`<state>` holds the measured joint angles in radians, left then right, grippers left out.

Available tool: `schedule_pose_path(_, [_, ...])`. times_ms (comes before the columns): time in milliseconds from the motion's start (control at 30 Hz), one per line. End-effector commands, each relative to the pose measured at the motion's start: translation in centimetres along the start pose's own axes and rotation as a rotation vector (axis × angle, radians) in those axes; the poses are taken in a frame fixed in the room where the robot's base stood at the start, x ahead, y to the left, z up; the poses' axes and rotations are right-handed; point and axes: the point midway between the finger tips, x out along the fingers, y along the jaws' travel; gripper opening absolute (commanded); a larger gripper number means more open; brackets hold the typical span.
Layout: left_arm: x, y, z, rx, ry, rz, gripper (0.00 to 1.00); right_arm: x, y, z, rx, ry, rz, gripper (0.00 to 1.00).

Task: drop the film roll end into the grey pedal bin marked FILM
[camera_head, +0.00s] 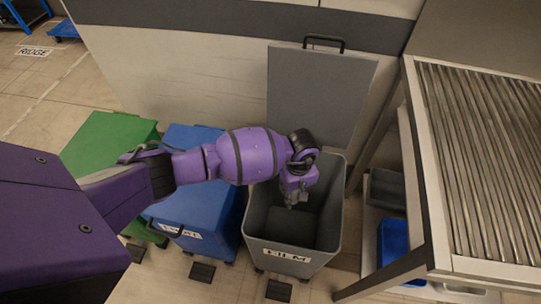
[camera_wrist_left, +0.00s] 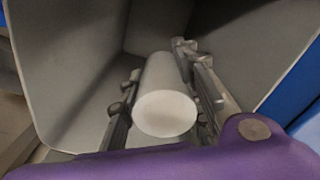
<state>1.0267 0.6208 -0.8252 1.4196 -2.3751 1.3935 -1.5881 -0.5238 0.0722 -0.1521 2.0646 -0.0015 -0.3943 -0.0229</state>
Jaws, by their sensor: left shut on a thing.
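The grey pedal bin (camera_head: 252,226) marked FILM stands open at the centre of the head view, its lid (camera_head: 315,95) raised against the wall behind. My left arm reaches in from the left, and my left gripper (camera_head: 296,196) points down over the bin's opening. In the left wrist view my left gripper (camera_wrist_left: 165,105) is shut on the film roll end (camera_wrist_left: 165,113), a white cylinder held between the two fingers. The bin's grey inner walls (camera_wrist_left: 75,60) surround it in that view. The roll is hidden or too small to tell in the head view. My right gripper is not in view.
A blue bin (camera_head: 205,215) with a partly hidden label and a green bin (camera_head: 105,140) stand closed to the left. A roller conveyor (camera_head: 480,150) is on the right, with a grey tray (camera_head: 387,190) and a blue crate (camera_head: 395,240) beneath it. Pedals (camera_head: 278,291) stick out in front.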

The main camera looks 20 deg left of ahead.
Motion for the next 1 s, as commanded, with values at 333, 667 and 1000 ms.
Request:
schedule_pose_path(333, [-0.3, 0.3, -0.2, 0.002, 0.004, 0.004, 0.53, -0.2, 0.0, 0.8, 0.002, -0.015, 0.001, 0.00])
schedule_pose_path(667, [-1.7, 0.4, -0.3, 0.004, 0.006, 0.007, 0.53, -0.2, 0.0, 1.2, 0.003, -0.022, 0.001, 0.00])
schedule_pose_path(1000, [-8.6, 0.3, -0.2, 0.004, 0.006, 0.006, 0.53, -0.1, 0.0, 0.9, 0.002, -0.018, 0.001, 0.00])
